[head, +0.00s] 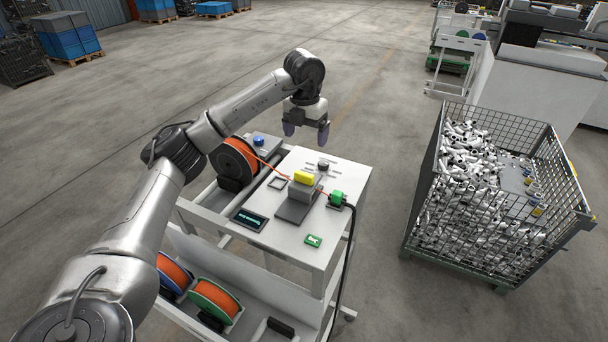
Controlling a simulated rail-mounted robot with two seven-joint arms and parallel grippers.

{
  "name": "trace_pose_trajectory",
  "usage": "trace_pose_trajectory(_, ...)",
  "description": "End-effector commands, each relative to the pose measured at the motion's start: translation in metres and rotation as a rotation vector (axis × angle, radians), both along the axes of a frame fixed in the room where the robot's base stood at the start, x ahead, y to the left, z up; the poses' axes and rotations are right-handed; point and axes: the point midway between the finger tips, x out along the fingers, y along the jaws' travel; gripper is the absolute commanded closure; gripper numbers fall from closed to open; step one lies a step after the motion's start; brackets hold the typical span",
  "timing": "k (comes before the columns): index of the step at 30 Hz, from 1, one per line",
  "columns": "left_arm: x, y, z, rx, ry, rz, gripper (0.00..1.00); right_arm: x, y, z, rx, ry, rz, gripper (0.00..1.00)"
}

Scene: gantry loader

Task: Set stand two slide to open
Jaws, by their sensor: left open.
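A white-topped stand (346,179) is in the middle of the head view. On it is a dark grey plate (290,212) with a grey block and a yellow block (304,178) on top. This may be the slide; I cannot tell its position, and no number is readable. My left gripper (306,132) points down above the far edge of the stand, its purple-tipped fingers apart and empty. It appears clear of the yellow block. My right gripper is out of view.
An orange spool (234,160) with a strand sits at the stand's left, near a blue knob (258,140). A small display (249,219) and green switch (313,240) are at the front. A mesh crate (424,185) of metal parts stands right, with bare floor between.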

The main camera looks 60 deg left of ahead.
Motion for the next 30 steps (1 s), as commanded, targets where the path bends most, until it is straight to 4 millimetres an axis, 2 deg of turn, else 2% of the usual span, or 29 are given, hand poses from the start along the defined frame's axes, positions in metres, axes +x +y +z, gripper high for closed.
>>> trace_pose_trajectory(5, -0.006, 0.001, -0.005, 0.004, 0.037, 0.053, 0.11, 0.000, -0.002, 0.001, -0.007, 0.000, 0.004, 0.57)
trace_pose_trajectory(8, -0.006, 0.001, -0.017, 0.004, 0.038, 0.058, 0.11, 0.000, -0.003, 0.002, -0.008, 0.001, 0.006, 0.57)
trace_pose_trajectory(21, -0.006, 0.000, -0.094, 0.002, 0.037, 0.057, 0.11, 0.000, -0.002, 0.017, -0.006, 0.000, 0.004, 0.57)
trace_pose_trajectory(30, -0.006, 0.000, -0.129, 0.002, 0.034, 0.056, 0.11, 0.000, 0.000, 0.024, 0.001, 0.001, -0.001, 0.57)
